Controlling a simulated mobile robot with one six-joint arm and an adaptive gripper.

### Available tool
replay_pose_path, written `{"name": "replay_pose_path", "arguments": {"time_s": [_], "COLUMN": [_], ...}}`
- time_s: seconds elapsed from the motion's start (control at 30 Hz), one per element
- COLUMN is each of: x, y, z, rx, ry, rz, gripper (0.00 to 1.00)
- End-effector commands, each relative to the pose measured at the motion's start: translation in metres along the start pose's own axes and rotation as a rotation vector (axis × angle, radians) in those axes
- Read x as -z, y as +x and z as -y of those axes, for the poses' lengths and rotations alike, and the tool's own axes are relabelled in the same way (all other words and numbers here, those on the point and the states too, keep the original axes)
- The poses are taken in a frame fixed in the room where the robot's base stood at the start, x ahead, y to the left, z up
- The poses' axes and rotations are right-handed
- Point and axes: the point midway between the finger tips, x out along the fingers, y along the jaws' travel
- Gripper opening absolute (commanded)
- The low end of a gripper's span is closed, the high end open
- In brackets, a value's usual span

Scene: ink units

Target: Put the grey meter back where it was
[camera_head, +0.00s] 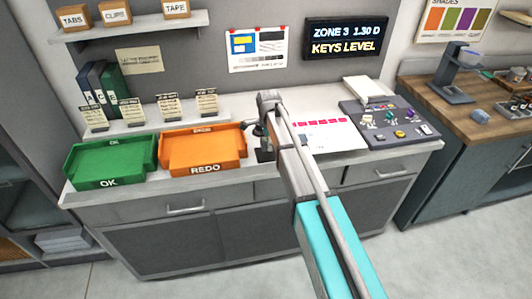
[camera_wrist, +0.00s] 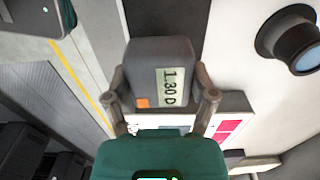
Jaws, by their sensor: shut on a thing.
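The grey meter (camera_wrist: 155,62), with a pale display reading 1.30 D and a small orange button, is between the two fingers of my gripper (camera_wrist: 163,100) in the wrist view. The fingers press on its sides. In the head view my gripper (camera_head: 257,130) is over the counter, between the orange REDO tray and the printed sheet. My arm partly covers this spot, so the meter is hard to make out there. A dark strip (camera_wrist: 165,15) shows behind the meter in the wrist view; I cannot tell whether the meter touches it.
The orange REDO tray (camera_head: 203,163) and green OK tray (camera_head: 103,178) are to the left. A sheet with pink patches (camera_head: 329,133) and a control panel (camera_head: 391,121) are to the right. A black round eyepiece-like object (camera_wrist: 290,42) is near in the wrist view. A sign (camera_head: 346,39) reads 1.30 D.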

Motion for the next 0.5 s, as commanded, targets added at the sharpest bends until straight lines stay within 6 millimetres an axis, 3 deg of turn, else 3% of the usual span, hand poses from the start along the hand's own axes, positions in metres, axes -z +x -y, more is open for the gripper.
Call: {"name": "replay_pose_path", "arguments": {"time_s": [0.5], "x": [-0.0019], "y": [0.0053], "z": [0.0038], "rx": [0.000], "ry": [-0.001], "rz": [0.000], "gripper": [0.22]}}
